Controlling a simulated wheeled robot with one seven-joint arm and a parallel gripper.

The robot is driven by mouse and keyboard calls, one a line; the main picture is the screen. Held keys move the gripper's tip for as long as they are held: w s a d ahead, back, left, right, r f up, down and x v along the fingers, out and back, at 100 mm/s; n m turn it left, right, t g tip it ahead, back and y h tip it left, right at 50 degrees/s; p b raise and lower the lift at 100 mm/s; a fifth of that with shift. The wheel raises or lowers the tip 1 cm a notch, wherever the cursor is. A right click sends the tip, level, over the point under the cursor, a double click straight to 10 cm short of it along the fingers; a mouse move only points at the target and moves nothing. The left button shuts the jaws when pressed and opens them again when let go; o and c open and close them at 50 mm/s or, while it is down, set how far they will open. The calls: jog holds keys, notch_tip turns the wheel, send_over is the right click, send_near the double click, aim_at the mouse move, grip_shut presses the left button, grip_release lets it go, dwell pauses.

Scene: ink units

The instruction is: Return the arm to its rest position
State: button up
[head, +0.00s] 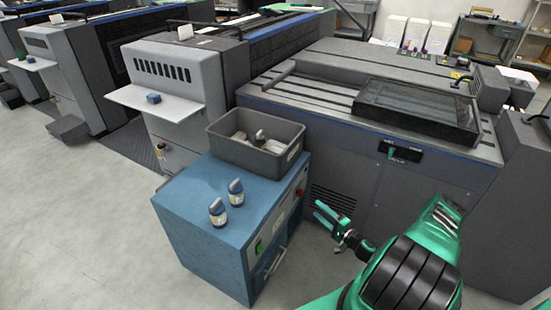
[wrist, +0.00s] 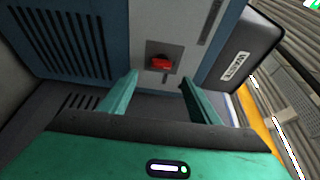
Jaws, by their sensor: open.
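My gripper (head: 326,213) is at the end of my green and black arm, to the right of the blue cabinet and in front of the large grey machine. It is open, and nothing shows between its fingers. In the wrist view the two green fingers of my gripper (wrist: 155,88) stand apart. Beyond them is a red switch (wrist: 161,63) on a grey plate on the cabinet's side. I cannot tell how far the fingertips are from that side.
A blue cabinet (head: 190,205) carries two small dark-capped bottles (head: 236,193) (head: 217,212) and a grey bin (head: 218,146) with several items inside. The grey printing machine (head: 300,105) stands behind my gripper. Open floor (head: 80,220) lies left of the cabinet.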

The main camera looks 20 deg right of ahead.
jog(key=shift+r, duration=0.1)
jog(key=w+a+r+n+g+y, duration=0.1)
jog(key=a+r+n+g+y, duration=0.1)
jog(key=r+n+g, duration=0.35)
jog(key=a+r+n+g+y, duration=0.2)
jog(key=r+n+g+y, duration=0.15)
jog(key=r, duration=0.35)
jog(key=s+r+n+g+h, duration=0.1)
jog(key=s+r+g+h, duration=0.25)
jog(key=r, duration=0.55)
jog(key=s+r+n+g+h, duration=0.2)
jog(key=s+r+g, duration=0.25)
jog(key=r, duration=0.55)
jog(key=s+a+r+m+h, duration=0.1)
jog(key=s+a+r+h, duration=0.15)
jog(key=s+r, duration=1.05)
jog(key=s+a+r+m+h, duration=0.1)
jog(key=s+r, duration=0.2)
jog(key=s, duration=0.4)
jog(key=s+a+r+m+h, duration=0.1)
jog(key=s+a+r, duration=0.1)
jog(key=s, duration=0.6)
jog(key=shift+r+m, duration=0.3)
jog(key=shift+r, duration=0.45)
